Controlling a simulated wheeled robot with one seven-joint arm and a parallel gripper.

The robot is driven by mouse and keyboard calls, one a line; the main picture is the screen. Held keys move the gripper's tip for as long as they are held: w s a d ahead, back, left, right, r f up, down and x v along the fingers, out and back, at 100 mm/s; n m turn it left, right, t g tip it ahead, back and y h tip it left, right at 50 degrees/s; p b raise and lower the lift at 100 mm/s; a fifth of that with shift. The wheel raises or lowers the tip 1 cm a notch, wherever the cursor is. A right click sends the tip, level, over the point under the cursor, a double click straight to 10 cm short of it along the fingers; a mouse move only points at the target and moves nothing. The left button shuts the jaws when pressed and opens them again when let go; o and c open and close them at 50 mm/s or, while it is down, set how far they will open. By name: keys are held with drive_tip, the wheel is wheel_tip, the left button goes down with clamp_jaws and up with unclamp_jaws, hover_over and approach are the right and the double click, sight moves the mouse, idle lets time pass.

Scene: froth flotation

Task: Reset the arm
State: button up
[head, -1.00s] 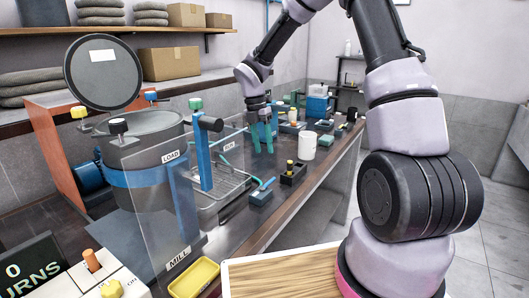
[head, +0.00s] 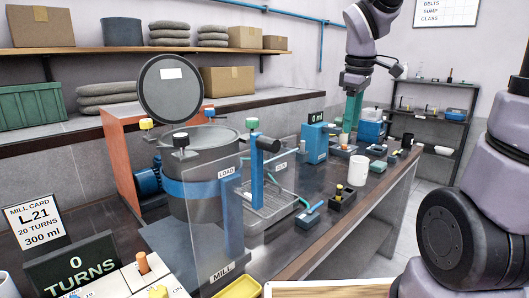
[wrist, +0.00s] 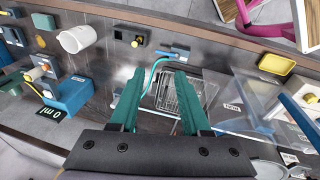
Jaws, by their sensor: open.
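My gripper (head: 351,110) is raised over the far part of the bench, pointing down, behind the blue box with the 0 ml display. Its two green fingers (wrist: 157,98) are apart in the wrist view, with nothing between them. The fingers hang above the bench, and the wire rack (wrist: 178,95) in the tray lies below them. No object is held.
The mill drum (head: 195,190) with its raised round lid (head: 170,88) stands at left behind a clear guard (head: 215,240). A white cup (head: 358,172), the blue display box (head: 315,143) and small items line the bench. Space above the bench front is clear.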

drive_tip(key=s+d+r+m+t+y, duration=0.2)
drive_tip(key=s+r+m+t, duration=0.2)
drive_tip(key=s+r+m, duration=0.3)
drive_tip(key=s+m, duration=0.5)
drive_tip(key=m, duration=0.2)
drive_tip(key=shift+d+t, duration=0.2)
drive_tip(key=shift+t, duration=0.2)
drive_tip(key=shift+y, duration=0.3)
